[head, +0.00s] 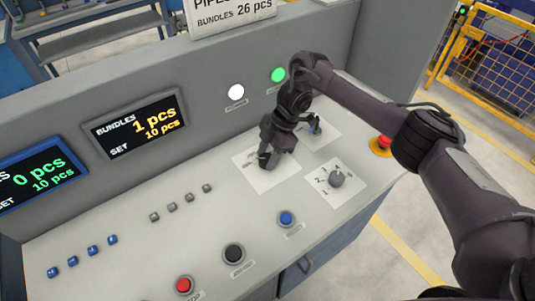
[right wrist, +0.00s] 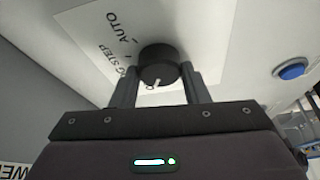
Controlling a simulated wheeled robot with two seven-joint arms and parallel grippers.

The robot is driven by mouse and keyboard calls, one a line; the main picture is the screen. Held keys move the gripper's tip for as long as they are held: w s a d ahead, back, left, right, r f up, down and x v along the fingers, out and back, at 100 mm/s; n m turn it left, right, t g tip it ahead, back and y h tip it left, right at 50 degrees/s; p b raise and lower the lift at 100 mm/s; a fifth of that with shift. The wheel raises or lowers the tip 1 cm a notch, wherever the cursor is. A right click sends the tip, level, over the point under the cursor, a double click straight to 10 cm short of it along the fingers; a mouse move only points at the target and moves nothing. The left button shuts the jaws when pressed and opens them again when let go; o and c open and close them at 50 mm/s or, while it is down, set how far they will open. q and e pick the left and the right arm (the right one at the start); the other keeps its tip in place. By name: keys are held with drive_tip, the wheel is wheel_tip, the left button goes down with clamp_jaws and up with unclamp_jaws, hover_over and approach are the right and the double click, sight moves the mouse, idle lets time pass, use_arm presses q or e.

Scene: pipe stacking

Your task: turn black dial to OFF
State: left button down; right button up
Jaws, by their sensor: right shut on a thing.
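The black dial (right wrist: 158,62) is on a white label plate, with the words AUTO and STEP readable beside it in the right wrist view. A white mark shows on the dial's lower edge there; the label it points to is hidden. My right gripper (right wrist: 160,88) has its two fingers on either side of the dial and is shut on it. In the head view my right gripper (head: 267,160) reaches down onto the label plate (head: 268,182) and mostly covers the dial. My left gripper is not in view.
A grey numbered dial (head: 336,179) sits right of my gripper; a red emergency button (head: 381,144) is farther right. Red (head: 184,285), black (head: 234,253) and blue (head: 286,218) push buttons line the front. A green lamp (head: 278,74) and a white lamp (head: 236,91) glow behind.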

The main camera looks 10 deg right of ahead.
drive_tip(key=o, duration=1)
drive_tip(key=shift+c, duration=0.2)
drive_tip(key=v, duration=0.7)
drive_tip(key=shift+d+r+p, duration=0.25)
drive_tip(key=shift+r+p, duration=0.1)
drive_tip(key=shift+p, duration=0.1)
drive_tip(key=shift+w, duration=0.1)
